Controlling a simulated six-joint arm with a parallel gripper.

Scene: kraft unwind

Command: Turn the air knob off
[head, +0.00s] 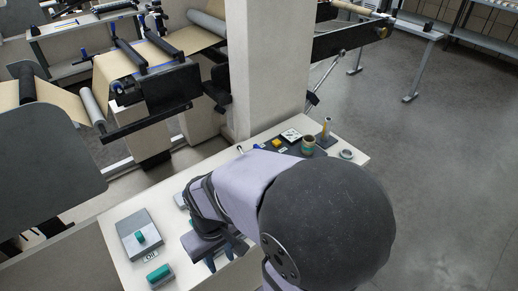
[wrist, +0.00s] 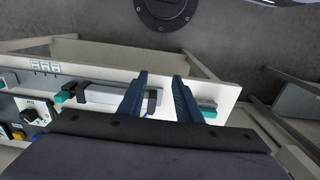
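A dark control panel with a round knob (wrist: 33,113) shows at the left edge of the wrist view; its lettering is too small to read, so I cannot confirm that it is the air knob. A small square plate with a dark mark (head: 291,135) at the far end of the bench in the head view may be the same control. My gripper (wrist: 160,95) is open, its two blue fingers apart over the pale bench, with nothing visibly held. In the head view my gripper (head: 220,257) points down near the bench's front, apart from that plate and partly hidden by my arm.

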